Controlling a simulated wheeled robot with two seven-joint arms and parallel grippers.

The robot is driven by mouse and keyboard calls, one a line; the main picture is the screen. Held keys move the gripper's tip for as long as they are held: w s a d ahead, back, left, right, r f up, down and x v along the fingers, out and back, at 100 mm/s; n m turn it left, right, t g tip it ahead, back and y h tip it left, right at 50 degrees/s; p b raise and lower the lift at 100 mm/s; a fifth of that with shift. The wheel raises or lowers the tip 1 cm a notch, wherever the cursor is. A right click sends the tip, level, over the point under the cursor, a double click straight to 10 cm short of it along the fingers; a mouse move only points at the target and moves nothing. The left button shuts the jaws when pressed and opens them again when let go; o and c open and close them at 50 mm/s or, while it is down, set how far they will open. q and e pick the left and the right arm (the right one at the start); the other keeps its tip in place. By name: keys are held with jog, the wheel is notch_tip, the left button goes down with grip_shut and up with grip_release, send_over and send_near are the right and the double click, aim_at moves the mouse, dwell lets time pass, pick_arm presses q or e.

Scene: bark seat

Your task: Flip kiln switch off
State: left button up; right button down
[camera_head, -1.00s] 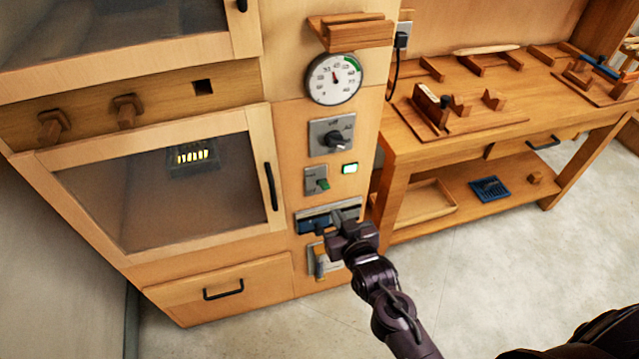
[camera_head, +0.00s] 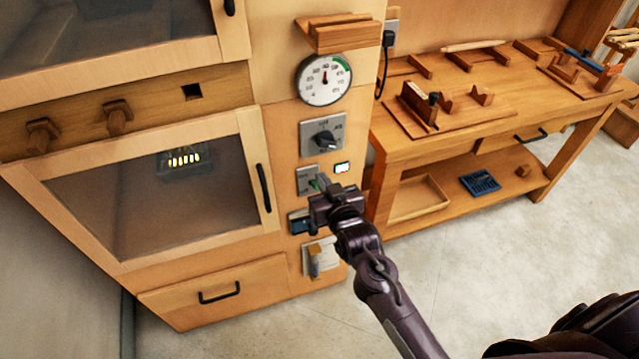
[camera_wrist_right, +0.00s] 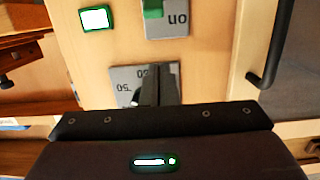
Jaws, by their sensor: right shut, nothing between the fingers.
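The kiln switch is a small grey plate (camera_head: 306,177) with a green part, on the kiln's wooden front, left of a lit green-rimmed lamp (camera_head: 342,168). My right gripper (camera_head: 322,185) is shut and empty, its tips in front of the plate's lower right and partly covering it. I cannot tell whether they touch. In the right wrist view the switch plate (camera_wrist_right: 178,20) appears upside down at the top, with its green part and the word "on" showing. The lamp (camera_wrist_right: 95,18) is lit there too. My left gripper is not in view.
A rotary knob plate (camera_head: 323,137) and a round dial (camera_head: 324,80) are above the switch. The oven door handle (camera_head: 264,188) is left. A workbench (camera_head: 400,145) stands right.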

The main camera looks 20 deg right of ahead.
aim_at(316, 185)
jog(key=w, duration=0.4)
jog(key=shift+f, duration=0.2)
jog(key=f, duration=0.3)
jog(key=shift+s+p, duration=0.35)
jog(key=shift+p, duration=0.05)
jog(key=shift+s+f, duration=0.3)
jog(key=shift+f, duration=0.15)
